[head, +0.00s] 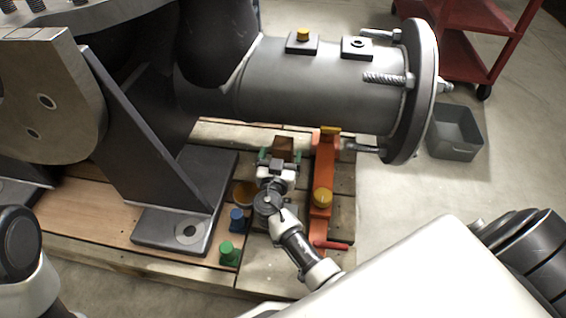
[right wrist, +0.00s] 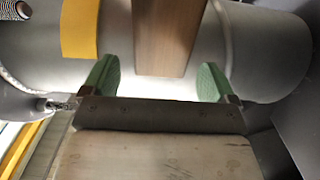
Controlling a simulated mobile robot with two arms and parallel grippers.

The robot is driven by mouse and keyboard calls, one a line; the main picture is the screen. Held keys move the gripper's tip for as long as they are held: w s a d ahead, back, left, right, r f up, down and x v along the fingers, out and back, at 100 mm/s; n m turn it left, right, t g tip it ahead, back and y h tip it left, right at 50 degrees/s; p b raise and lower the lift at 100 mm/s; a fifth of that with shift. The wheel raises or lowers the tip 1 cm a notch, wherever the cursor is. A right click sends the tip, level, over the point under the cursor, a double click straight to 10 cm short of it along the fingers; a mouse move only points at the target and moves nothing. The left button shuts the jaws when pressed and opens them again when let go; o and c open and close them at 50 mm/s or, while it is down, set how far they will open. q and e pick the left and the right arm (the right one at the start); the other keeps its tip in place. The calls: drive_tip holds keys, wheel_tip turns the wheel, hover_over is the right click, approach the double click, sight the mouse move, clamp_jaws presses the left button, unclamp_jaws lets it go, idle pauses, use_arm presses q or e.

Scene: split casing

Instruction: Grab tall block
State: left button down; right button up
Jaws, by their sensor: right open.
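The tall block (head: 285,146) is a brown wooden block near the pallet's far side, below the grey pipe. In the right wrist view it shows as a long brown piece (right wrist: 160,38) at top centre. My right gripper (head: 281,157) is open at the block, with a green fingertip to either side. In the right wrist view the gripper (right wrist: 157,80) shows gaps between both fingers and the block. The block's lower part is hidden by the gripper in the head view. My left gripper is out of view.
An orange fixture (head: 322,172) with a yellow knob stands close right of my right gripper. A blue piece (head: 237,218) and a green piece (head: 229,253) stand left of the arm. The grey flanged pipe (head: 320,82) hangs above. A grey bin (head: 455,133) stands on the floor.

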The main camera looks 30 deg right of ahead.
drive_tip(key=x, duration=0.3)
drive_tip(key=b+x, duration=0.1)
drive_tip(key=shift+w+d+r, duration=0.1)
drive_tip(key=shift+w+r, duration=0.1)
drive_tip(key=shift+r, duration=0.15)
drive_tip(key=shift+c, duration=0.3)
drive_tip(key=c, duration=1.4)
